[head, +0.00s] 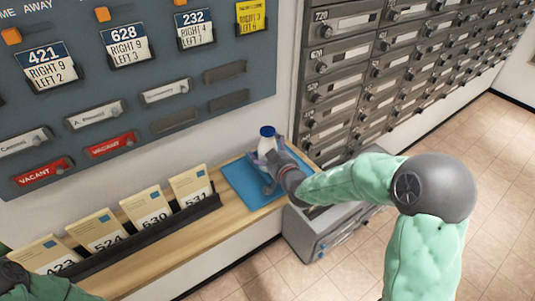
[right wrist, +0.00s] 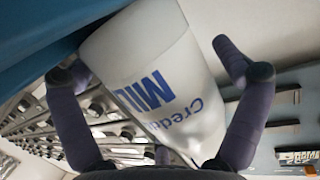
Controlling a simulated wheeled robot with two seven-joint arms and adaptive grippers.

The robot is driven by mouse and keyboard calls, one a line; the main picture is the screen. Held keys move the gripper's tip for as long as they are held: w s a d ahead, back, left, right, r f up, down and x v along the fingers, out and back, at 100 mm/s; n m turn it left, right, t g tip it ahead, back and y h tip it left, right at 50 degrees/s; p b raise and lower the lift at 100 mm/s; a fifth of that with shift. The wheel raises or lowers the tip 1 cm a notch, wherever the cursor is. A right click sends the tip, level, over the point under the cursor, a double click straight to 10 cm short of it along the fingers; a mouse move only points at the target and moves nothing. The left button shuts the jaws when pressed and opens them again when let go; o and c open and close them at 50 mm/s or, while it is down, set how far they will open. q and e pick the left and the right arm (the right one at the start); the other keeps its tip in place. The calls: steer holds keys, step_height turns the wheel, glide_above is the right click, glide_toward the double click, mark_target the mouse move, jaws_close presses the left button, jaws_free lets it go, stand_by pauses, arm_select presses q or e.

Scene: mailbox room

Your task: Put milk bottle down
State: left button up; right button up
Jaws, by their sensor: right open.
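The milk bottle (head: 266,142) is white with a blue cap and stands upright on a blue mat (head: 243,183) on the wooden shelf. My right gripper (head: 270,165) is at the bottle, its hand partly hiding the bottle's lower part. In the right wrist view the bottle (right wrist: 160,75), with blue lettering, fills the space between the spread fingers of the gripper (right wrist: 155,85). Gaps show beside the fingers, so the gripper is open around the bottle. At the lower left of the head view a part of my left arm shows, but the left gripper does not.
A black rack (head: 150,235) with several numbered envelopes stands on the shelf to the left. Grey mailboxes (head: 345,75) line the wall at the right. A board with labels (head: 130,80) hangs above the shelf. A grey cabinet (head: 318,240) stands below the shelf's end.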

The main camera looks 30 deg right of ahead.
steer(key=shift+w, duration=0.4)
steer(key=c, duration=1.4)
steer(key=shift+d, duration=0.1)
steer(key=shift+c, duration=0.9)
steer(key=shift+r, duration=0.15)
